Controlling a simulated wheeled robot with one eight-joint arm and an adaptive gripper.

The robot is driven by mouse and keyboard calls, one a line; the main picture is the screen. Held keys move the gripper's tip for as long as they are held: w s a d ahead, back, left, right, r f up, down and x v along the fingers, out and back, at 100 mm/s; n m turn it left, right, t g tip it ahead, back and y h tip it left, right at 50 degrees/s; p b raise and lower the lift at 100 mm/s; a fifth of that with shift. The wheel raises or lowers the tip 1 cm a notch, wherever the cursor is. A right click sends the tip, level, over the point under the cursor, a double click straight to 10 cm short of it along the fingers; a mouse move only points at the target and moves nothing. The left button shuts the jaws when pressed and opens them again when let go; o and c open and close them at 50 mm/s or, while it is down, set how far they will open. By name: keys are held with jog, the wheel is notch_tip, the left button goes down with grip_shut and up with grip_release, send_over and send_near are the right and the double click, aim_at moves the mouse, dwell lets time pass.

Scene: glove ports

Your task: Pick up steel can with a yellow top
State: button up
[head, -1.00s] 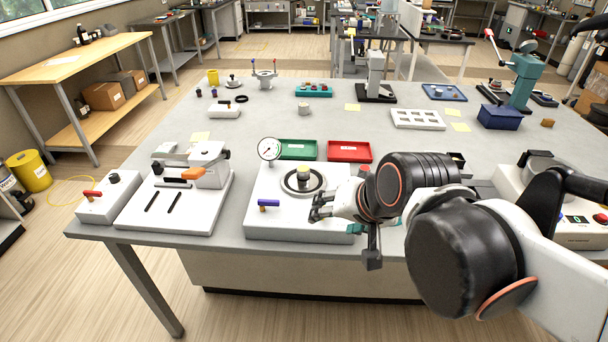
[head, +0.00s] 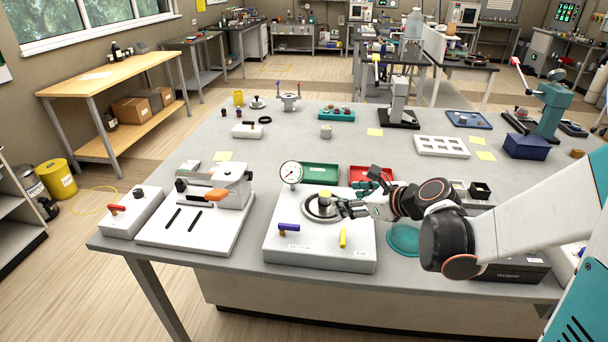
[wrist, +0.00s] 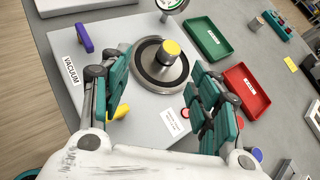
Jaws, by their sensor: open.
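A steel can with a yellow top (wrist: 171,59) stands upright in the middle of a dark ring on a white vacuum station (head: 284,243). In the head view the can (head: 324,199) shows just left of my fingertips. My gripper (head: 347,208) comes in from the right, low over the station. In the wrist view my gripper (wrist: 160,88) is open, with its teal-padded fingers spread wide. The can stands beyond the gap between them, and nothing is held. I cannot tell whether a finger touches the ring.
A pressure gauge (head: 291,173) stands behind the ring. Green (head: 320,173) and red (head: 362,173) trays lie behind the station. A purple handle (head: 288,228) and a yellow handle (head: 343,238) stand up at its front. A white press fixture (head: 200,215) is to the left.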

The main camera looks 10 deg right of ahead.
aim_at(327, 195)
jog(key=shift+m, duration=0.9)
jog(key=x, duration=0.3)
jog(key=d+b+x, duration=0.1)
jog(key=x, duration=0.2)
jog(key=b+x, duration=0.1)
jog(key=x, duration=0.2)
jog(key=shift+w+d+f, duration=0.2)
jog(key=shift+w+f, duration=0.25)
jog(key=shift+w, duration=0.15)
jog(key=b+x, duration=0.2)
jog(key=x, duration=0.3)
jog(key=shift+w+d+f+b, duration=0.1)
jog(key=shift+w+d+b, duration=0.05)
jog(key=shift+b, duration=0.15)
jog(key=c, duration=1.3)
